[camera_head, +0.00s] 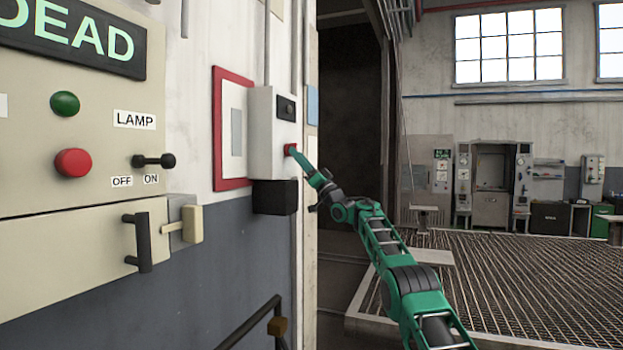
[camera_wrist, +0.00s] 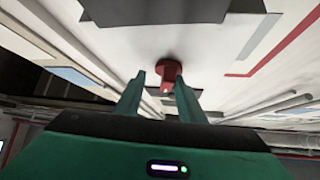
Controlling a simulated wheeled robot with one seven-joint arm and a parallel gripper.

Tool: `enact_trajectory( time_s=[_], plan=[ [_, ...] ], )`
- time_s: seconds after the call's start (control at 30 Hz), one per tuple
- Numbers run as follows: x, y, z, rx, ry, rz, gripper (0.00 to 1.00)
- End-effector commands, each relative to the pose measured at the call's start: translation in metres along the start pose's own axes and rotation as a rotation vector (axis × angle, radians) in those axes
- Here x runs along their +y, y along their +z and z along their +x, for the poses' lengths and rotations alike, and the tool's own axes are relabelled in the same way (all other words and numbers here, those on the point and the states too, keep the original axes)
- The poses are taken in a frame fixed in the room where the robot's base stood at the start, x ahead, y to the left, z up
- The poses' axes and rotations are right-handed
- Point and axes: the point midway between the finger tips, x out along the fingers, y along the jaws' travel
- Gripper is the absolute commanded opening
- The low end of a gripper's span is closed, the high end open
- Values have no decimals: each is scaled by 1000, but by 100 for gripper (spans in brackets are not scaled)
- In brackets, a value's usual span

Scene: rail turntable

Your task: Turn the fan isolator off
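My gripper (camera_head: 302,160) reaches up to this handle from the right. In the wrist view the red handle (camera_wrist: 168,72) shows between and just beyond the fingertips of my gripper (camera_wrist: 160,86). The two green fingers stand apart, one on each side of the handle, with a gap at least on the left. I cannot tell whether the right finger touches it. The fingers partly hide the handle in the head view.
At left, a beige panel (camera_head: 30,160) has a green button (camera_head: 65,103), a red button (camera_head: 73,162) and a black lamp lever (camera_head: 153,161). A red-framed board (camera_head: 218,130) hangs behind the box. A handrail (camera_head: 250,324) is below.

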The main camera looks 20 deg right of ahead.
Motion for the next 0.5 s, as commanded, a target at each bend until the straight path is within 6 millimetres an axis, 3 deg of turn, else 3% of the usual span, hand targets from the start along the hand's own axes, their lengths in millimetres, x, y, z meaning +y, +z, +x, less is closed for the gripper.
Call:
enact_trajectory(
  time_s=[0.17, 0.5],
  plan=[
    [6, -2, -13, 1, 11, 3, 34],
    [-3, -1, -34, -1, -6, -2, 34]
  ],
)
